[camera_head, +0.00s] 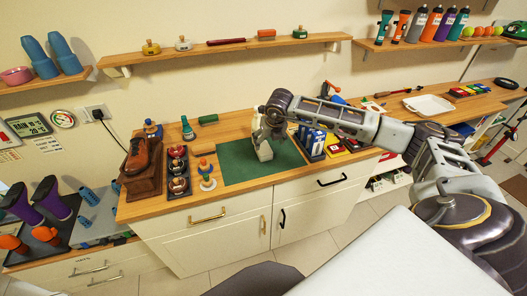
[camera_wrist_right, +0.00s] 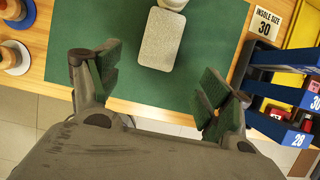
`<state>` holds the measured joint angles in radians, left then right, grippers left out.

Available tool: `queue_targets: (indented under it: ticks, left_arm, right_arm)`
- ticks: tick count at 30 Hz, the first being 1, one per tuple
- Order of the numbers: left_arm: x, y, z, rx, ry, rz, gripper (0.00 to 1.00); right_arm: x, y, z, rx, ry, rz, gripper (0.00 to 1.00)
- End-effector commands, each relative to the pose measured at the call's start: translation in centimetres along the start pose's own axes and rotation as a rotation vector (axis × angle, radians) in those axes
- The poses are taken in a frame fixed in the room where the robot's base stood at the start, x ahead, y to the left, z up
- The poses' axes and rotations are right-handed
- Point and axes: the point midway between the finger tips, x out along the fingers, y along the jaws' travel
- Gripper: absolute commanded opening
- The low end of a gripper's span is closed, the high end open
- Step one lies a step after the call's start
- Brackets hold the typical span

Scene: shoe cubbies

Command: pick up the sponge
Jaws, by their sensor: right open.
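The sponge (camera_wrist_right: 161,40), a pale grey block with rounded corners, lies on the green mat (camera_wrist_right: 70,40) in the right wrist view. It shows in the head view as a light block (camera_head: 265,153) just below my right gripper (camera_head: 262,133). In the right wrist view my right gripper (camera_wrist_right: 161,80) is open and empty, its two green-padded fingers wide apart. The sponge is ahead of the fingertips and about midway between them, not touching. A white rounded thing stands at its far end, cut off by the picture's edge. My left gripper is not in view.
A blue rack (camera_wrist_right: 285,95) with an insole-size sign stands right of the mat. Wall shelves (camera_head: 230,46) hang behind. The mat's left part is clear.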

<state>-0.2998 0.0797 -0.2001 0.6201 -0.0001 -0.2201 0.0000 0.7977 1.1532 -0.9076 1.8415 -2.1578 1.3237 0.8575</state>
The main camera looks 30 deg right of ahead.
Motion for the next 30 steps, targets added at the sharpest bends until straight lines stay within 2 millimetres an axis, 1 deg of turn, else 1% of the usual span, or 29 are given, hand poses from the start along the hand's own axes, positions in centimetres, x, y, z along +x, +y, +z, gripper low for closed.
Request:
queue_targets:
  ticks: [6,12,16,26,30]
  left_arm:
    - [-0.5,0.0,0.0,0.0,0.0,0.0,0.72]
    - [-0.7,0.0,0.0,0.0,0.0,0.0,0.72]
    - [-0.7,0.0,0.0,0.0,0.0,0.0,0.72]
    - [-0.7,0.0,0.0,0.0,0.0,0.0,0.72]
    - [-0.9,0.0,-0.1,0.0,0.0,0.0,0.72]
  right_arm:
    - [2.9,0.1,0.1,0.0,0.001,0.001,0.79]
    - [4.7,0.1,0.0,-0.001,0.0,0.0,0.79]
    - [5.1,0.1,0.0,-0.001,-0.001,0.002,0.79]
    - [5.2,0.1,0.1,-0.001,-0.001,0.001,0.79]
    - [5.6,0.1,0.1,0.0,-0.001,0.001,0.79]
